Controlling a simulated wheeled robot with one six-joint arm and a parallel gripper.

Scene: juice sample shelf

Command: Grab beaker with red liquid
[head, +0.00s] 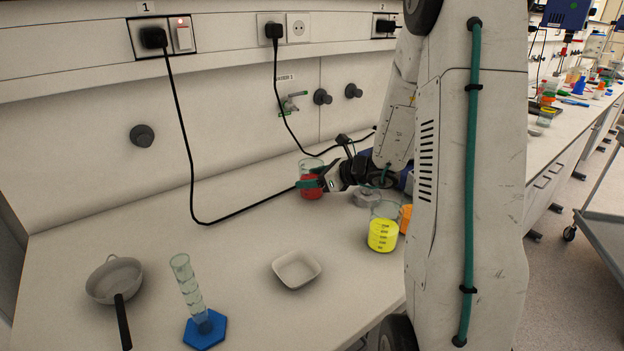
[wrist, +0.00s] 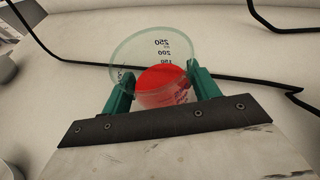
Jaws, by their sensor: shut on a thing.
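The beaker with red liquid (head: 311,187) is at the back of the bench in the head view, close to the wall. It is clear glass, with red in its lower part. In the wrist view the beaker (wrist: 163,88) sits between the two green fingers, and its volume marks show. My gripper (head: 318,182) reaches it from the right and is shut on it, one finger on each side (wrist: 158,85). I cannot tell whether the beaker's base touches the bench.
A beaker with yellow liquid (head: 382,236) and one with orange liquid (head: 405,218) stand near my arm. A white dish (head: 296,270), a graduated cylinder (head: 190,285) and a pan (head: 115,281) are nearer the front. Black cables (head: 183,130) hang by the wall.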

